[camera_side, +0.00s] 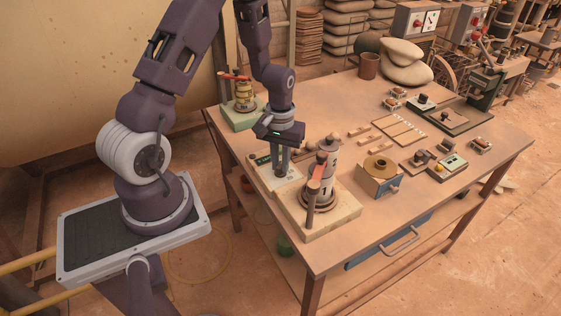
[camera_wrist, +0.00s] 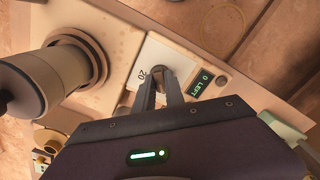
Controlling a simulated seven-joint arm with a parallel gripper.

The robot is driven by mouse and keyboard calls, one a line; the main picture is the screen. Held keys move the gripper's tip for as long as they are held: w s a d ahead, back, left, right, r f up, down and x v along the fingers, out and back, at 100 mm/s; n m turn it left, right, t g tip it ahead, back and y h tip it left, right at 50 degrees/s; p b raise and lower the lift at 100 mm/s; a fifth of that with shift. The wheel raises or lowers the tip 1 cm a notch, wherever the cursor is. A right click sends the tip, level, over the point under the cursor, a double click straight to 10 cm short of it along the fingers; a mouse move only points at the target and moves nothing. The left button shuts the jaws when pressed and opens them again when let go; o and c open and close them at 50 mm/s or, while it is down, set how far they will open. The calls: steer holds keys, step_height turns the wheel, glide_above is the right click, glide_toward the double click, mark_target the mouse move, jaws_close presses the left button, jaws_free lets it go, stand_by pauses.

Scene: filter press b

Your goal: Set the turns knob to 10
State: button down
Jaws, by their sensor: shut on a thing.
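My gripper (camera_side: 281,174) points down over the white dial plate on the pale block near the table's left edge. In the wrist view its two fingers (camera_wrist: 164,80) are shut on the turns knob, which they mostly hide. The dial plate (camera_wrist: 158,50) shows the printed mark "20" to the left of the fingers. The knob's pointer and the setting it shows cannot be made out. A small dark display (camera_wrist: 202,82) beside the dial shows green text that looks like "0 LEFT".
The press cylinder (camera_side: 327,185) with a red-tipped lever stands close to the right of my gripper on a pale base (camera_side: 335,219). A second, smaller press (camera_side: 244,97) stands behind.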

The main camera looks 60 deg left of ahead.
mark_target(280, 164)
stand_by(0.3)
steer(key=c, duration=1.4)
jaws_free()
steer(key=shift+r, duration=0.1)
step_height(280, 164, up, 7)
steer(key=shift+f, duration=0.1)
